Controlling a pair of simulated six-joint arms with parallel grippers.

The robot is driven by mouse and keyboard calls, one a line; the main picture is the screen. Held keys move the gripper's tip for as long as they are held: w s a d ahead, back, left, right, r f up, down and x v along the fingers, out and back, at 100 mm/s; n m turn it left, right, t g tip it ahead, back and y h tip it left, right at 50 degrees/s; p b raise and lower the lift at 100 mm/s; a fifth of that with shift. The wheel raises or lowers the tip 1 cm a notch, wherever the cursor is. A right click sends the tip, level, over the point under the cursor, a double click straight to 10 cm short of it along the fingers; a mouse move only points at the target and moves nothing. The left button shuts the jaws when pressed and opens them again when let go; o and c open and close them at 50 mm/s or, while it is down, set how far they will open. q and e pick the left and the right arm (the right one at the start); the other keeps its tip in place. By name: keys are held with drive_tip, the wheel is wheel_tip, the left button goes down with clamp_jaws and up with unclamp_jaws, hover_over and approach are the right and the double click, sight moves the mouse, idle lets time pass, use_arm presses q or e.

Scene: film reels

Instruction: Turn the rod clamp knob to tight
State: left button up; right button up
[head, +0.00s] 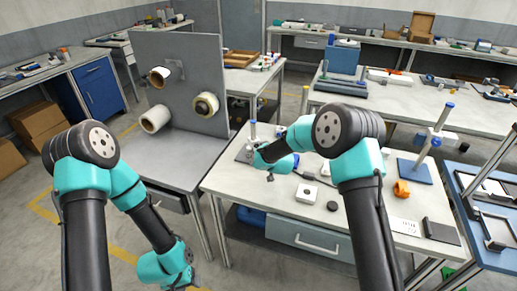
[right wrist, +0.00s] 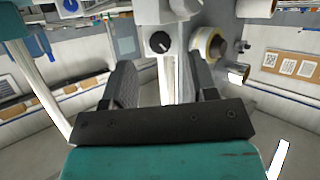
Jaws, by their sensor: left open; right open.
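In the right wrist view a black round knob (right wrist: 159,42) with a small light mark sits on a pale clamp body (right wrist: 177,36) on a light upright rod (right wrist: 169,88). My right gripper (right wrist: 160,64) is open, one finger on each side of the rod's line. The knob shows beyond the fingertips, apart from them. In the head view a blue-topped rod (head: 252,130) stands beside my right wrist; the knob cannot be made out there. My left gripper (head: 191,286) is low at the bottom edge, partly cut off, away from the clamp.
A grey upright panel (head: 190,65) with reels (head: 206,104) stands left of the rod. The white bench (head: 270,203) holds a white block (head: 307,193), a black disc (head: 332,206) and an orange part (head: 401,188). Another rod stand (head: 415,170) is at the right.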

sight(257, 146)
drive_tip(key=shift+x, duration=1.9)
drive_tip(key=c, duration=0.9)
drive_tip(key=shift+c, duration=0.2)
drive_tip(key=shift+m, duration=0.3)
drive_tip(key=shift+d+m+g+y, duration=0.15)
drive_tip(key=shift+m+g+y, duration=0.25)
drive_tip(key=shift+m+y, duration=1.1)
drive_tip(key=shift+m, duration=0.4)
